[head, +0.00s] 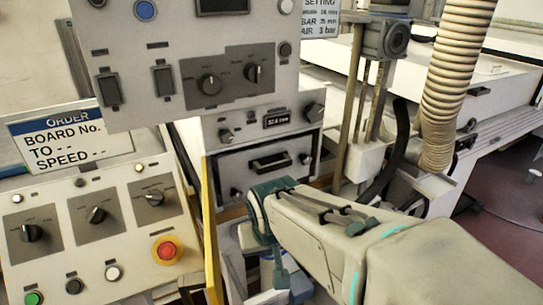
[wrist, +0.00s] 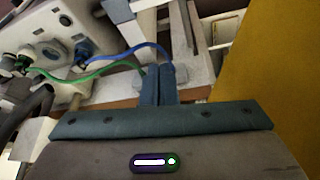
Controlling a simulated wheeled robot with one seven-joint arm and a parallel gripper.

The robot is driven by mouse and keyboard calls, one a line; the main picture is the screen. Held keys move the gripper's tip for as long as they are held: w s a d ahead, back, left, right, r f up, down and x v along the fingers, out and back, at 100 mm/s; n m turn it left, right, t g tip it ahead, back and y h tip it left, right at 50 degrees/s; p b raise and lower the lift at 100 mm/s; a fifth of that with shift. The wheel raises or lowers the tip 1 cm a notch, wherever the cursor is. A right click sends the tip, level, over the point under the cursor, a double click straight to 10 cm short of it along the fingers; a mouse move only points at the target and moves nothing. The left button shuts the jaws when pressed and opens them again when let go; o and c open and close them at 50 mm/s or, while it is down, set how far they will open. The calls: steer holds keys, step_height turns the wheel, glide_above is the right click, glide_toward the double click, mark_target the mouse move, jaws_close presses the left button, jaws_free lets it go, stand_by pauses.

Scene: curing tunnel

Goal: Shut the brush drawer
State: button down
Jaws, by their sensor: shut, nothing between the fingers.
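In the head view, a grey front with a dark bar handle (head: 270,163) sits low in the control unit behind my arm. It may be the brush drawer, but I cannot tell for sure, nor how far it stands out. My gripper shows in the wrist view (wrist: 157,84), its two blue-grey fingers together with nothing between them. In the head view my arm's end hides the area below the handled front. Pale box-like walls (wrist: 217,36) lie beyond the fingers to the right in the wrist view; I cannot tell whether they belong to a drawer.
A yellow panel (head: 212,235) stands upright just left of my arm and fills the wrist view's right side (wrist: 270,75). A control desk (head: 90,225) with a red button (head: 167,250) is at left. A ribbed hose (head: 450,85) hangs at right. Green and blue cables (wrist: 118,54) cross the wrist view.

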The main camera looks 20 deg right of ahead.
steer(key=w+d+m+t+y+b, duration=0.1)
steer(key=w+d+m+t, duration=0.3)
steer(key=d+m+t, duration=0.5)
steer(key=w+d+m+t+y, duration=0.1)
steer(key=w+d+m+t, duration=0.4)
steer(key=d, duration=0.6)
steer(key=shift+m, duration=0.7)
steer(key=w, duration=0.4)
steer(key=w+p, duration=0.1)
steer(key=w, duration=0.7)
steer(key=shift+w+a+f, duration=0.2)
steer(key=shift+w+a, duration=0.1)
steer(key=shift+w, duration=0.1)
